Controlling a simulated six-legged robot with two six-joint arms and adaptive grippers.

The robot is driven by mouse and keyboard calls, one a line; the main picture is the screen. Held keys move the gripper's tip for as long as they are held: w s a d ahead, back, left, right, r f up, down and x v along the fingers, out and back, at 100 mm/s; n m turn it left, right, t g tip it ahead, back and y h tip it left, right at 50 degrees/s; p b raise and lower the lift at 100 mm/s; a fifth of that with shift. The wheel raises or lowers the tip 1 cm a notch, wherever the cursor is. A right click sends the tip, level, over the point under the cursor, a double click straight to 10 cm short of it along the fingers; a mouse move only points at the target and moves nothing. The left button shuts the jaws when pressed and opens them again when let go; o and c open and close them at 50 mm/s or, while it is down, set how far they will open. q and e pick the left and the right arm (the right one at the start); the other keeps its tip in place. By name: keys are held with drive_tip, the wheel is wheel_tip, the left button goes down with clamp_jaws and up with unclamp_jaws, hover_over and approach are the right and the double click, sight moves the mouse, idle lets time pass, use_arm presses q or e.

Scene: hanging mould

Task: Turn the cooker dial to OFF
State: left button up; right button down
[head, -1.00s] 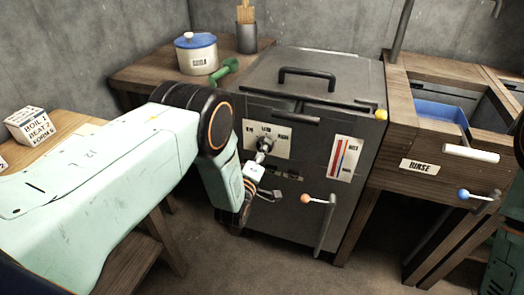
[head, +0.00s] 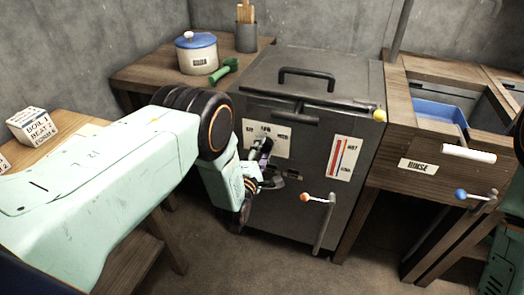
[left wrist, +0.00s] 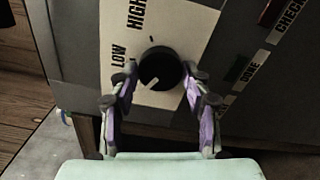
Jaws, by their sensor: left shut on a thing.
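The cooker dial (left wrist: 160,68) is a round black knob with a pale pointer line, on a cream plate (left wrist: 190,25) on the cooker's front. In the left wrist view the pointer slants down and left, and LOW and HIGH are printed on the plate. I cannot read an OFF mark there. The plate also shows in the head view (head: 279,145), its print too small to read surely. My left gripper (left wrist: 160,82) is shut on the dial, one finger at each side. In the head view the gripper partly hides the dial. My right gripper is not in view.
The grey cooker (head: 345,100) has a black lid handle (head: 308,72) and a lever with an orange knob (head: 305,197). The wooden sink unit (head: 385,150) stands at its right. A white pot with a blue lid (head: 196,54) stands on a bench behind.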

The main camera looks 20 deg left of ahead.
use_arm(q)
drive_tip(key=shift+d, duration=0.1)
idle(0.3)
drive_tip(key=o, duration=1.1)
drive_tip(key=shift+o, duration=0.2)
drive_tip(key=s, duration=1.2)
drive_tip(key=shift+a, duration=0.25)
